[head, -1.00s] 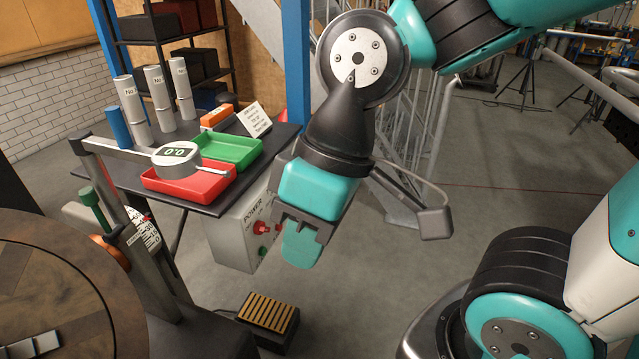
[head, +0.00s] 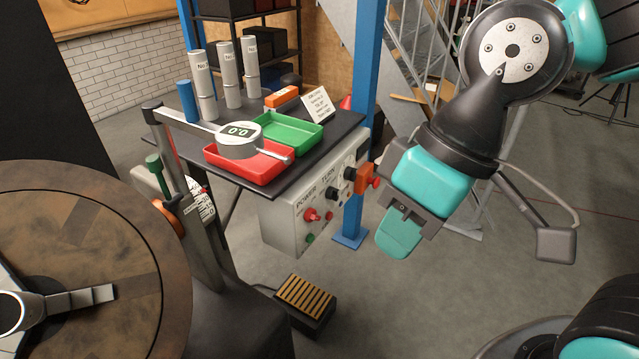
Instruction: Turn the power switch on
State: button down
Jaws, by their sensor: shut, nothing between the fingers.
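The grey control box (head: 288,240) hangs under the front edge of the dark table, with "POWER" and "TURN" lettered on its face. The red power switch (head: 311,214) is under the "POWER" label, with a small green button (head: 310,238) below it. Black knobs (head: 330,172) sit to its right, under and beside "TURN". My gripper (head: 398,238) is shut and empty, to the right of the box and apart from it, pointing down. The switch is in plain view. I cannot tell its setting.
The table (head: 228,181) carries a red tray (head: 243,168), a green tray (head: 290,133) and grey cylinders (head: 228,80). An orange block (head: 364,179) sits at the box's right end. A slatted foot pedal (head: 304,300) lies on the floor below. A large round disc (head: 150,260) fills the left. Floor between is open.

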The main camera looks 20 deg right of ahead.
aim_at(310, 216)
jog(key=u, duration=2.05)
jog(key=k, duration=1.2)
jog(key=z, duration=1.65)
jog(key=i, duration=0.5)
jog(key=z, duration=0.1)
